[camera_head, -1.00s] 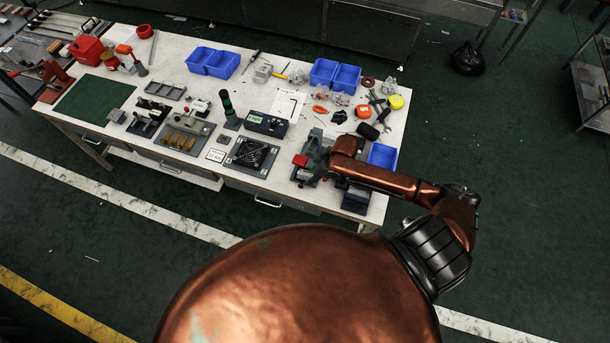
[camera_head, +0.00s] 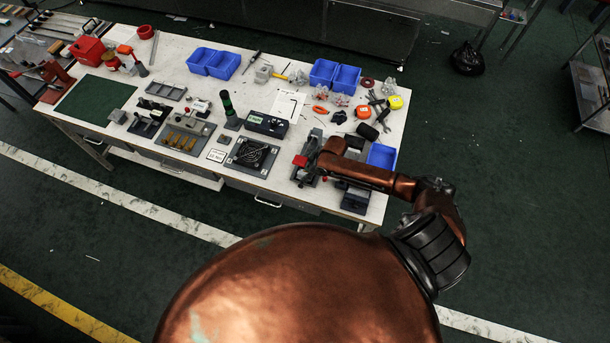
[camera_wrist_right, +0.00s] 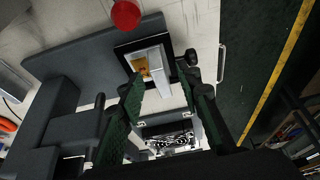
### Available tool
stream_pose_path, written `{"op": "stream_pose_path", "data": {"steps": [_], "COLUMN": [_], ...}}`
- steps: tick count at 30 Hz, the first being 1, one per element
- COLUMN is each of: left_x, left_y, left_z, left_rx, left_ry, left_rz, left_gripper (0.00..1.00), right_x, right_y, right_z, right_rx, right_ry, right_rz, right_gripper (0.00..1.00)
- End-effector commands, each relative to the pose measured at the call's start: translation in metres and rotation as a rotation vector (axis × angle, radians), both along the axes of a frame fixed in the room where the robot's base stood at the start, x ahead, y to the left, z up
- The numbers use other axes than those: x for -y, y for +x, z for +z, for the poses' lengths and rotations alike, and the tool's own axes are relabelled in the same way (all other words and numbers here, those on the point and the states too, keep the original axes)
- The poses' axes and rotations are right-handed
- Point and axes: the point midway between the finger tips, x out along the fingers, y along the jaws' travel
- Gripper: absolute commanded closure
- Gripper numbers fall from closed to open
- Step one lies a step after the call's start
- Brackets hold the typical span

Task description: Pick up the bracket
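A small silver bracket-like piece with an orange-brown patch (camera_wrist_right: 151,66) sits in a dark square frame on a grey fixture in the right wrist view. I take it for the bracket; its full shape is partly hidden. My right gripper (camera_wrist_right: 165,90) is open, its two dark green-padded fingers on either side of the piece's near end. I cannot tell whether they touch it. In the head view the grey fixture (camera_head: 309,152) stands at the table's right front, and my right arm hides the bracket. My left gripper is not in view.
A red knob (camera_wrist_right: 125,14) is beside the fixture. On the table (camera_head: 230,190), a fan plate (camera_head: 252,154) lies left of the fixture, a blue bin (camera_head: 381,156) right of it. Tools and tape measures lie behind. The table's front edge is close.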

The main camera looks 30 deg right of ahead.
Motion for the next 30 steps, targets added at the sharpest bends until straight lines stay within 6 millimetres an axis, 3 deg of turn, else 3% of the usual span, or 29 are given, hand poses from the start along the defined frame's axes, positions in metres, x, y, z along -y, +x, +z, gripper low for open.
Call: {"op": "stream_pose_path", "data": {"steps": [3,17,30], "left_x": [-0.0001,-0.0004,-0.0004], "left_y": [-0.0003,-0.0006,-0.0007], "left_z": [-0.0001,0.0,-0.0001], "left_rx": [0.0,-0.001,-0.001], "left_ry": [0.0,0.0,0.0], "left_rz": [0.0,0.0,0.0], "left_gripper": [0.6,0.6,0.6], "right_x": [0.0001,0.0003,0.0003], "right_y": [-0.0003,-0.0005,-0.0002], "right_z": [0.0001,0.0003,0.0008], "right_rx": [0.0,0.0,0.0], "right_ry": [0.0,0.0,0.0], "right_rz": [0.0,-0.001,0.0], "right_gripper": [0.68,1.0,1.0]}}
